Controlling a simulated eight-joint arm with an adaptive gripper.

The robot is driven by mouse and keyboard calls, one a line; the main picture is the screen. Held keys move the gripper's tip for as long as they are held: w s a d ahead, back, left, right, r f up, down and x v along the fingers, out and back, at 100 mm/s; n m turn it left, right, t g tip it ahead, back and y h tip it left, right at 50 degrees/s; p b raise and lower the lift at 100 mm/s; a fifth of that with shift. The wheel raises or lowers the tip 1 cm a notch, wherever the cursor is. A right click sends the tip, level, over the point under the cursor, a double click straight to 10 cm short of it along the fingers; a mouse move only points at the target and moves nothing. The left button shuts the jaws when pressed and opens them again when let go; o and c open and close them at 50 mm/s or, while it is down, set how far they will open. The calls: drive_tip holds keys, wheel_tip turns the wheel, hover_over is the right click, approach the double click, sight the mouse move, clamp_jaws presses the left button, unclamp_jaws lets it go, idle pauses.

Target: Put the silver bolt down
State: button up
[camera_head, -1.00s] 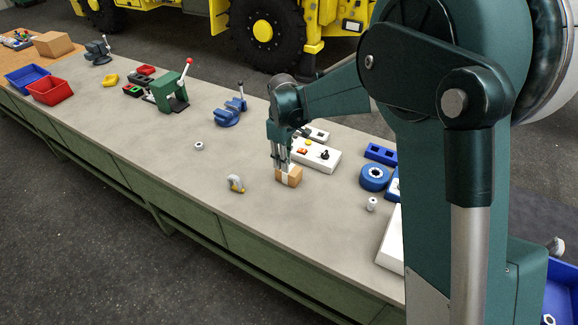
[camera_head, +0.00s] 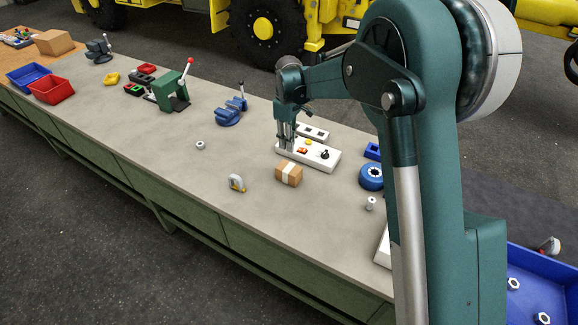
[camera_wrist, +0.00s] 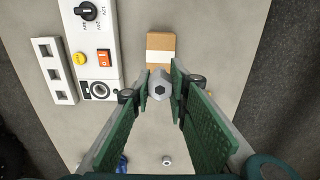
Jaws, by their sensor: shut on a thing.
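The silver bolt (camera_wrist: 159,87), with a dark hex recess facing the camera, is between the fingertips of my gripper (camera_wrist: 158,85) in the wrist view. My gripper is shut on it. In the head view my gripper (camera_head: 285,147) points down over the bench, by the left end of the white control panel (camera_head: 318,160). The bolt cannot be made out there. Its height above the bench top (camera_head: 185,185) is hard to tell.
A taped cardboard box (camera_head: 288,174) sits just in front of my gripper. A tape measure (camera_head: 237,183), a small nut-like part (camera_head: 200,145), a blue vise (camera_head: 230,113) and a blue wheel-like part (camera_head: 371,177) stand around. The bench left of the box is mostly clear.

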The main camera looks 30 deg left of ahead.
drive_tip(key=shift+f, duration=3.05)
drive_tip(key=shift+f, duration=1.85)
drive_tip(key=shift+f, duration=0.15)
drive_tip(key=o, duration=0.9)
drive_tip(key=shift+o, duration=0.2)
wheel_tip(320, 180, up, 12)
drive_tip(key=shift+r, duration=0.15)
